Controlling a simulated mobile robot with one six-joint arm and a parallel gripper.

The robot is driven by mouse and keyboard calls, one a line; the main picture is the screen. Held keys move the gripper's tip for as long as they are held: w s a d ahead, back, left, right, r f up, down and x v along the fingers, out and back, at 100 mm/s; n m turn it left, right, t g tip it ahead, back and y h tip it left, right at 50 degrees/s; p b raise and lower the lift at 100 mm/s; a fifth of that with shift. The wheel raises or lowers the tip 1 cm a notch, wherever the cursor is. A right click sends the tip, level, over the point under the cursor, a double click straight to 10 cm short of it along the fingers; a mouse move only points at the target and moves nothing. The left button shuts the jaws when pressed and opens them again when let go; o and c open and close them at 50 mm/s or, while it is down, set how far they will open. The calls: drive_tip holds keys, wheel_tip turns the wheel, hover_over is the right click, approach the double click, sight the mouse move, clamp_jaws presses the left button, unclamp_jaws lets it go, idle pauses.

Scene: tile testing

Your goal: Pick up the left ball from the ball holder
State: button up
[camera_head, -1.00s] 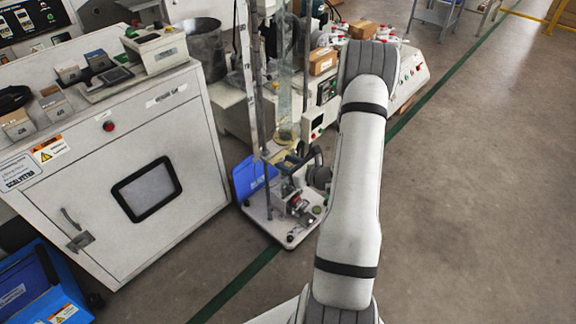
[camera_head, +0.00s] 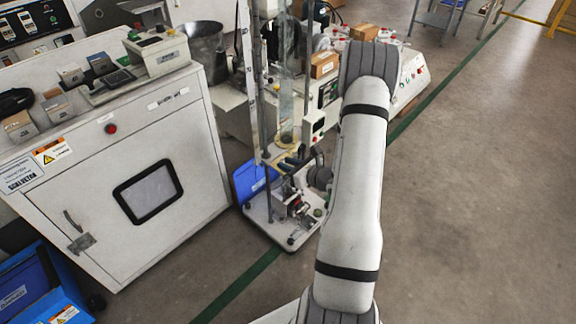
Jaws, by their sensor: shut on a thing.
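My pale grey arm rises from the bottom edge to its dark grey elbow joint. The rest of the arm and my gripper do not show; they may be hidden behind the upper arm. I cannot make out the ball holder or either ball. A small test stand with a pale base plate (camera_head: 262,222) is on the floor just left of my arm. It carries small metal and red parts (camera_head: 294,204), upright posts and a tall clear tube (camera_head: 286,108). My arm covers the area to its right.
A large white cabinet (camera_head: 95,215) with small devices on top stands at the left. White machines with cardboard boxes (camera_head: 324,65) stand behind the test stand. The floor (camera_head: 480,210) at the right is clear.

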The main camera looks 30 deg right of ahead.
drive_tip(key=s+d+r+p, duration=0.2)
drive_tip(key=s+r, duration=0.2)
drive_tip(key=s, duration=0.1)
drive_tip(key=shift+s+r, duration=0.15)
drive_tip(key=shift+s, duration=0.05)
idle(0.9)
